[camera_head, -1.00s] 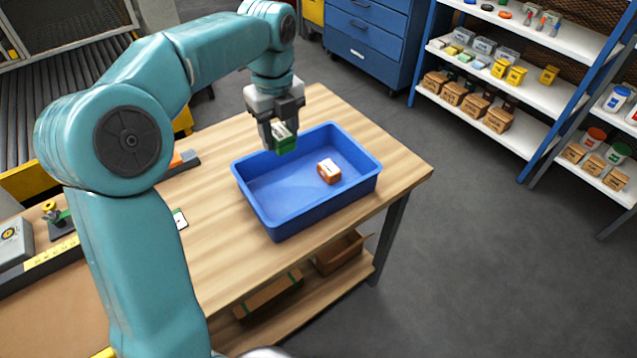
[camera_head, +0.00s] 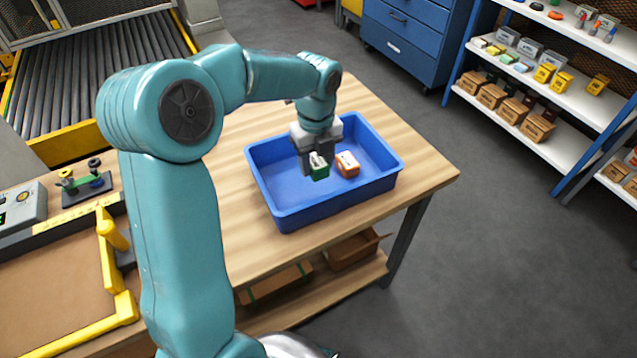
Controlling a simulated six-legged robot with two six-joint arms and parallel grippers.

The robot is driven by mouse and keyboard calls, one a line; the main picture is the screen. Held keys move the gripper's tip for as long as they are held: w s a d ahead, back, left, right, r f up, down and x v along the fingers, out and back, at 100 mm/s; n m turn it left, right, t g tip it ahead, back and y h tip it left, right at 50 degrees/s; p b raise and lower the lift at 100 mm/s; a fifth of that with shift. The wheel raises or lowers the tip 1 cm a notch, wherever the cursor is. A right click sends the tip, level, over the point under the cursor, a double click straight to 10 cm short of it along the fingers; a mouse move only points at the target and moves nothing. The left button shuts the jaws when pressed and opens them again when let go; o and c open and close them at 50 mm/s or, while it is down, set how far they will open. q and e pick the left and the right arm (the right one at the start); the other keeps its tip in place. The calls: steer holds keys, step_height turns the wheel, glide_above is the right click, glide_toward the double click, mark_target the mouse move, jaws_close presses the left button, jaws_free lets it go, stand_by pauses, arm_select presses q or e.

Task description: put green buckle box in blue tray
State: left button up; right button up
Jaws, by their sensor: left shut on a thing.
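The green buckle box (camera_head: 319,173), green with a white top, is between the fingers of my left gripper (camera_head: 317,164). The gripper points down and is shut on it. Both are over the inside of the blue tray (camera_head: 282,218), left of an orange box with a white label (camera_head: 347,164) that lies in the tray. I cannot tell whether the green box touches the tray floor. The blue tray stands on the wooden table. My right gripper is not in view.
The wooden table (camera_head: 421,168) has bare room around the tray. Open cardboard boxes (camera_head: 355,251) sit on its lower shelf. A fixture with yellow bars (camera_head: 108,262) is at the left. A blue drawer cabinet (camera_head: 408,40) and stocked shelves (camera_head: 535,75) stand behind.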

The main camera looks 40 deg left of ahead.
mark_target(316, 193)
arm_select(q)
step_height(316, 193, down, 3)
steer(key=shift+s+f, duration=0.1)
steer(key=shift+f, duration=2.05)
steer(key=shift+b, duration=0.3)
steer(key=shift+f, duration=0.2)
steer(key=o, duration=1.1)
steer(key=shift+o, duration=0.2)
steer(key=shift+r, duration=0.1)
